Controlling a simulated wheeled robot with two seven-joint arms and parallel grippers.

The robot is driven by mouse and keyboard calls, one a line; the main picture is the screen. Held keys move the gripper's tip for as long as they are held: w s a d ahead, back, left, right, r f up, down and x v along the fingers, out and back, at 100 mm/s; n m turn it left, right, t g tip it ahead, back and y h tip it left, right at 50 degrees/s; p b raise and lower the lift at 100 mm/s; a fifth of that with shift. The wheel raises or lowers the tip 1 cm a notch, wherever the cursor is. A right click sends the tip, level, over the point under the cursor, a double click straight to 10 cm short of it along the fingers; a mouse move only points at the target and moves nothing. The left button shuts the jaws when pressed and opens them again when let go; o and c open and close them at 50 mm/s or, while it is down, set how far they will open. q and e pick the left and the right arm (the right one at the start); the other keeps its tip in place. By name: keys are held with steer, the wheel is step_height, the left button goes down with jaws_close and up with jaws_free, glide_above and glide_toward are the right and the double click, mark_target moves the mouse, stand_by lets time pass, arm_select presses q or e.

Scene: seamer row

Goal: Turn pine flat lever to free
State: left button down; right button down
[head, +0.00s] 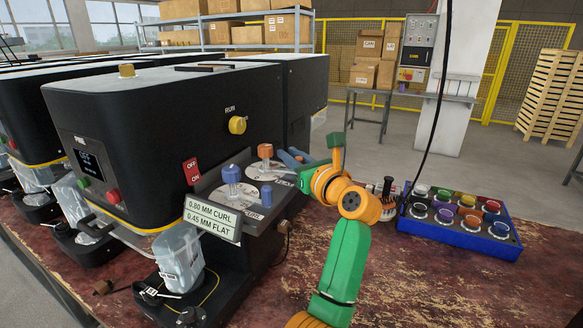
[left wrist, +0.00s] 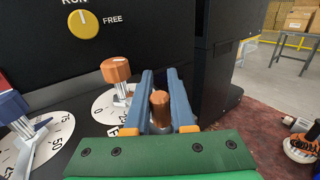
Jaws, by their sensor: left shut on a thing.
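The machine's upper yellow knob (head: 237,125) sits on its dark side face below the word RUN. In the left wrist view the same knob (left wrist: 85,24) has its white mark pointing up toward RUN, with FREE to its right. My left gripper (head: 290,157) is low at the machine's ledge. Its blue fingers are shut on an orange-brown peg (left wrist: 160,108), beside the orange dial knob (left wrist: 116,70). That orange knob (head: 265,150) and a blue knob (head: 232,174) stand on white dials. A short blue peg (head: 266,196) stands near the blue knob's dial.
A plate (head: 213,212) reads 0.80 MM CURL and 0.45 MM FLAT. A red OFF/ON switch (head: 191,170) is on the machine. A blue tray (head: 462,246) of coloured-topped parts lies right of my arm. Red tabletop (head: 420,285) is clear in front of the tray.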

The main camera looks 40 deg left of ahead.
arm_select(q)
steer(key=shift+w+a+n+g+b, duration=0.15)
steer(key=shift+n+g, duration=0.2)
steer(key=shift+g, duration=0.2)
steer(key=shift+w+a+n+g+b, duration=0.15)
steer(key=shift+n+g, duration=0.2)
steer(key=shift+g, duration=0.2)
steer(key=shift+a+r+n+g+y, duration=0.15)
steer(key=shift+n+g+y, duration=0.15)
steer(key=shift+n+g, duration=0.35)
steer(key=shift+a+n+g, duration=0.25)
steer(key=shift+n+g, duration=0.2)
steer(key=shift+g, duration=0.6)
arm_select(e)
steer(key=shift+w+a+f, duration=0.1)
steer(key=shift+a+f, duration=0.25)
steer(key=shift+f, duration=0.15)
arm_select(q)
steer(key=shift+w, duration=0.1)
steer(key=c, duration=0.8)
jaws_free()
steer(key=shift+o, duration=0.2)
